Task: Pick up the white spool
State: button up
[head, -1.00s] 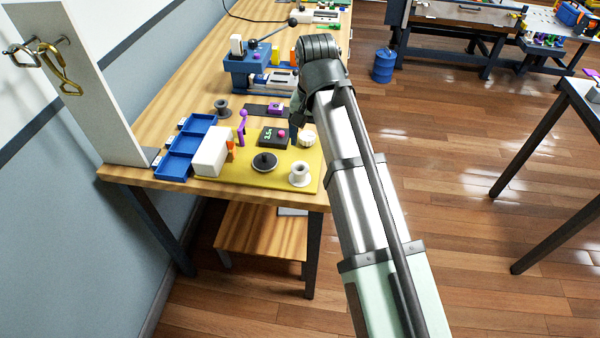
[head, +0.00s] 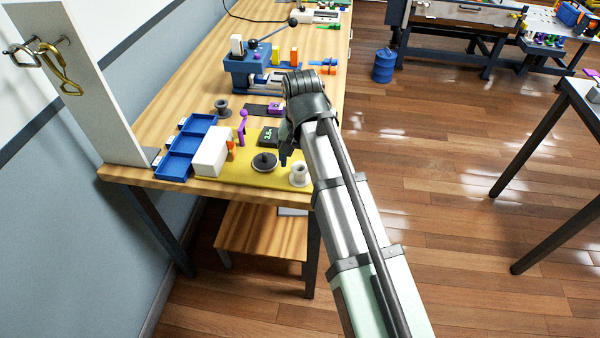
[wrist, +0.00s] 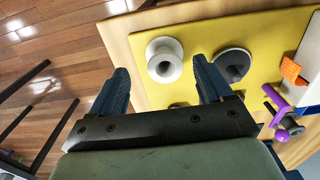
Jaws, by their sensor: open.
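The white spool (head: 299,174) stands upright at the near right corner of the yellow mat (head: 240,177) on the wooden bench. In the wrist view the white spool (wrist: 164,60) lies beyond the fingertips, between the lines of the two fingers. My gripper (head: 284,160) is above the mat, just behind and left of the spool in the head view. In the wrist view my gripper (wrist: 160,80) has its blue fingers wide apart with nothing between them. The arm hides part of the mat's right side.
A dark round disc with a knob (head: 264,162) sits left of the spool, close to one finger. A white block (head: 211,150), an orange piece (head: 231,151) and a purple figure (head: 242,127) stand further left. Blue trays (head: 179,157) line the left side. The bench edge is close to the spool.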

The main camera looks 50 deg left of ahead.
aim_at(300, 170)
jog(key=shift+w+a+f, duration=0.1)
jog(key=shift+a+f, duration=0.05)
jog(key=shift+f, duration=0.7)
jog(key=shift+a+f, duration=0.2)
jog(key=shift+f, duration=0.7)
jog(key=shift+w+a+f, duration=0.1)
jog(key=shift+a+f, duration=0.05)
jog(key=shift+f, duration=0.7)
jog(key=c, duration=1)
